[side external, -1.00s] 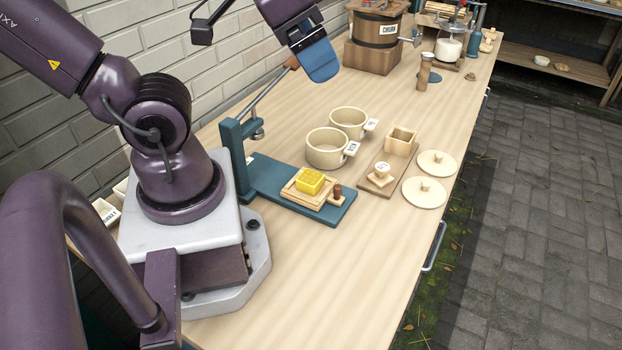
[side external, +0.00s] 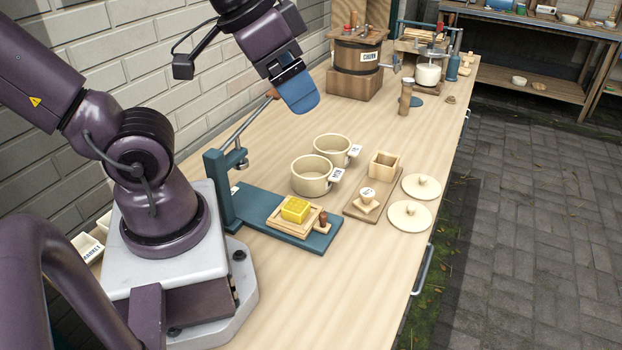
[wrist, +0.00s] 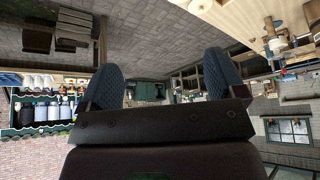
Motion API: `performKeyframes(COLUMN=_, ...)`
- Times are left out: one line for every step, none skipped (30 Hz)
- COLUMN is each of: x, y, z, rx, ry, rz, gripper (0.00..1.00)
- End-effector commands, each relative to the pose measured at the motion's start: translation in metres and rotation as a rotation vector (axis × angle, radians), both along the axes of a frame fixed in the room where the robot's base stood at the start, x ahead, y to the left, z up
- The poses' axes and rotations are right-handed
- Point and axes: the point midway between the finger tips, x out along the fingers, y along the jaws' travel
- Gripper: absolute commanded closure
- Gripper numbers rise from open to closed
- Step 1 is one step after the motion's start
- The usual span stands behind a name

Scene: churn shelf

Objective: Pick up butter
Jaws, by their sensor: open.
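The butter (side external: 295,210) is a yellow block with a patterned top. It sits on a small wooden tray (side external: 281,222) on the blue-green base of a lever press (side external: 250,207). My gripper (side external: 302,99) is high above the bench, behind the butter and well apart from it. In the wrist view my gripper (wrist: 160,80) shows two blue fingers spread wide with nothing between them. The butter cannot be made out in the wrist view.
Two cream pots (side external: 312,176) stand behind the press. A wooden box mould (side external: 384,164), a stamp (side external: 367,197) and two round lids (side external: 409,215) lie to the right. A churn (side external: 357,58) stands at the back. The bench front is clear.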

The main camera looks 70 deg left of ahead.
Motion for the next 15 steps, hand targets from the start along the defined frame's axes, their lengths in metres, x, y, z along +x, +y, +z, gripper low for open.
performKeyframes(x=0.0, y=0.0, z=0.0, rx=0.0, ry=0.0, rz=0.0, gripper=0.11)
performKeyframes(x=0.0, y=0.0, z=0.0, rx=0.0, ry=0.0, rz=0.0, gripper=0.11)
performKeyframes(x=0.0, y=0.0, z=0.0, rx=0.0, ry=0.0, rz=0.0, gripper=0.11)
performKeyframes(x=0.0, y=0.0, z=0.0, rx=0.0, ry=0.0, rz=0.0, gripper=0.11)
performKeyframes(x=0.0, y=0.0, z=0.0, rx=0.0, ry=0.0, rz=0.0, gripper=0.18)
performKeyframes(x=0.0, y=0.0, z=0.0, rx=0.0, ry=0.0, rz=0.0, gripper=0.22)
performKeyframes(x=0.0, y=0.0, z=0.0, rx=0.0, ry=0.0, rz=0.0, gripper=0.22)
performKeyframes(x=0.0, y=0.0, z=0.0, rx=0.0, ry=0.0, rz=0.0, gripper=0.22)
performKeyframes(x=0.0, y=0.0, z=0.0, rx=0.0, ry=0.0, rz=0.0, gripper=0.22)
performKeyframes(x=0.0, y=0.0, z=0.0, rx=0.0, ry=0.0, rz=0.0, gripper=0.22)
performKeyframes(x=0.0, y=0.0, z=0.0, rx=0.0, ry=0.0, rz=0.0, gripper=0.22)
performKeyframes(x=0.0, y=0.0, z=0.0, rx=0.0, ry=0.0, rz=0.0, gripper=0.22)
performKeyframes(x=0.0, y=0.0003, z=0.0, rx=0.0, ry=0.0, rz=0.001, gripper=0.22)
performKeyframes(x=0.0001, y=0.0013, z=-0.0003, rx=0.0, ry=0.001, rz=0.007, gripper=0.22)
performKeyframes(x=0.0008, y=0.0033, z=-0.0028, rx=0.0, ry=0.015, rz=0.017, gripper=0.22)
